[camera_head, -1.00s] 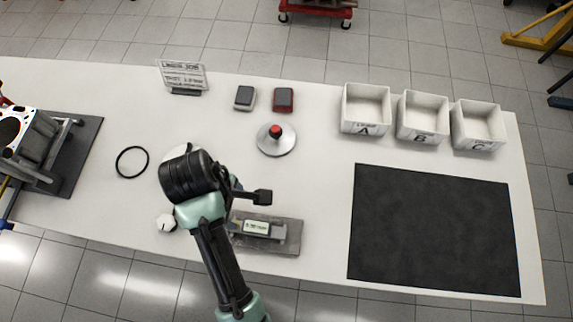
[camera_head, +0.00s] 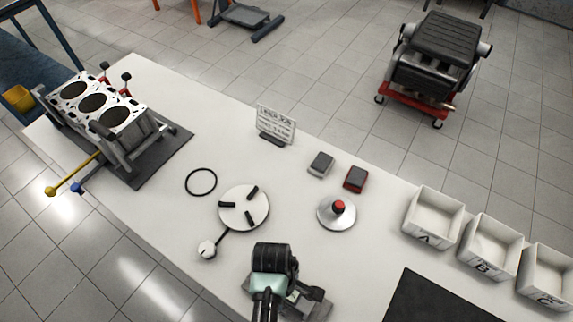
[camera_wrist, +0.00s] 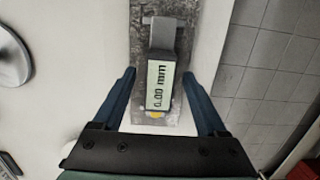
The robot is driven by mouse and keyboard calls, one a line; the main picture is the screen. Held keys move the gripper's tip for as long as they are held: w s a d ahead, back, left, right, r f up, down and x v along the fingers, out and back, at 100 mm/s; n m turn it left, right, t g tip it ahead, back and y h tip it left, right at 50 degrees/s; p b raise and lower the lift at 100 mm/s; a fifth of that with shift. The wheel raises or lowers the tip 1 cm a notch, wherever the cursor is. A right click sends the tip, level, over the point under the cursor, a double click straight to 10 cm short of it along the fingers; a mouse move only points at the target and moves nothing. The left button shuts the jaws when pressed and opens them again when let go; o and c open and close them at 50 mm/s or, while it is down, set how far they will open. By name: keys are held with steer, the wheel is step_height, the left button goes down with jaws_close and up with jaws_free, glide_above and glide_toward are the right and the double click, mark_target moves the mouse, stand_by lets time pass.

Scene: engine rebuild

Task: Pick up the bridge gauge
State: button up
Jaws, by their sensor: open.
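The bridge gauge (camera_wrist: 161,80) is a grey block with a lit display reading 0.00 mm. In the wrist view it lies upright in the picture on a mottled grey plate (camera_wrist: 201,20). My gripper (camera_wrist: 158,72) is open, with one blue finger on each side of the gauge and visible gaps between. The fingers do not grip it; their height relative to it is hard to judge. In the head view my wrist covers much of the gauge, and the plate (camera_head: 322,312) shows near the bottom edge.
A white disc with black pads (camera_head: 243,207), a round stand with a red knob (camera_head: 337,212) and a black ring (camera_head: 201,182) lie nearby. White bins (camera_head: 433,217) stand right, beside a black mat (camera_head: 437,300). An engine block (camera_head: 128,130) stands far left.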

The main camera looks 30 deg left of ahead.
steer(key=shift+f, duration=0.85)
steer(key=shift+c, duration=0.2)
jaws_close()
